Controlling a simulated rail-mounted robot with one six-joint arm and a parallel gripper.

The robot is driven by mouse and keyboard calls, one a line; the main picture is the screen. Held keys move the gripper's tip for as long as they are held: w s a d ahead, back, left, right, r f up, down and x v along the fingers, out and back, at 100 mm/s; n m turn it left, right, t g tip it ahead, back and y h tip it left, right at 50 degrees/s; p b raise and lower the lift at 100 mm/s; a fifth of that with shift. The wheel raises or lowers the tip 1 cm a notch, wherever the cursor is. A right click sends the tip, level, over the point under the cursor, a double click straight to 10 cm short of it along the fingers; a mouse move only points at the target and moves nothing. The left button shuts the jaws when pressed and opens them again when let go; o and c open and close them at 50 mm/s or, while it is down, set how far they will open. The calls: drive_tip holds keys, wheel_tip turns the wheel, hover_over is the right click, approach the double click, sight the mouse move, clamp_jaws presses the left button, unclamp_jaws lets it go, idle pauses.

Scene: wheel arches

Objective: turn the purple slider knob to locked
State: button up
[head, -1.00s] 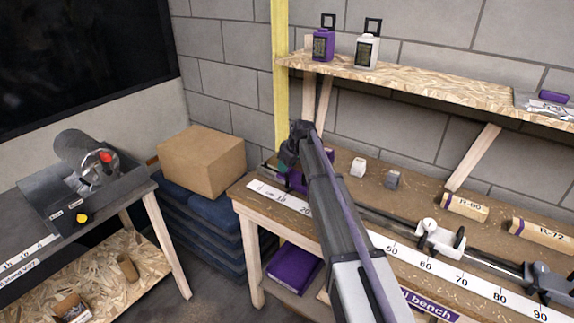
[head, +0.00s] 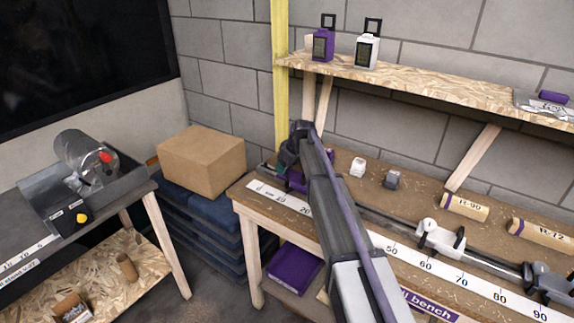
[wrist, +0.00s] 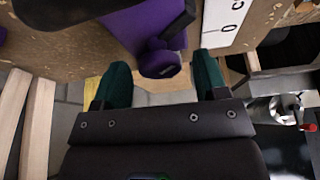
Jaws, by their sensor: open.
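The purple slider (wrist: 150,25) sits on the bench rail and fills the upper middle of the wrist view. Its round purple knob (wrist: 160,64) faces my gripper, with a small pale mark on its face that is too small to read. My gripper (wrist: 162,62) is open, its two dark green fingers on either side of the knob with gaps between. Whether the fingertips reach along the knob's sides is hard to tell. In the head view part of the purple slider (head: 297,181) shows beside my arm, which hides the knob and most of the gripper.
The optical bench (head: 340,165) carries a white scale and a rail with a white carriage (head: 440,238) further right. A cardboard box (head: 202,160) stands left of the bench. A shelf (head: 430,84) hangs above.

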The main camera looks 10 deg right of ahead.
drive_tip(key=p+v, duration=0.9)
drive_tip(key=v, duration=0.1)
drive_tip(key=shift+d+r+p, duration=0.15)
drive_tip(key=shift+r+p, duration=0.15)
drive_tip(key=shift+p, duration=0.05)
drive_tip(key=s+a+m+g+h, duration=0.1)
drive_tip(key=s+m, duration=0.3)
drive_tip(key=s, duration=1.5)
drive_tip(key=s+a+f+m+g+h, duration=0.1)
drive_tip(key=s+m, duration=0.3)
drive_tip(key=s, duration=1.5)
drive_tip(key=shift+s+a+g+h, duration=0.15)
drive_tip(key=shift+a+g+h, duration=0.25)
drive_tip(key=shift+a+g, duration=0.25)
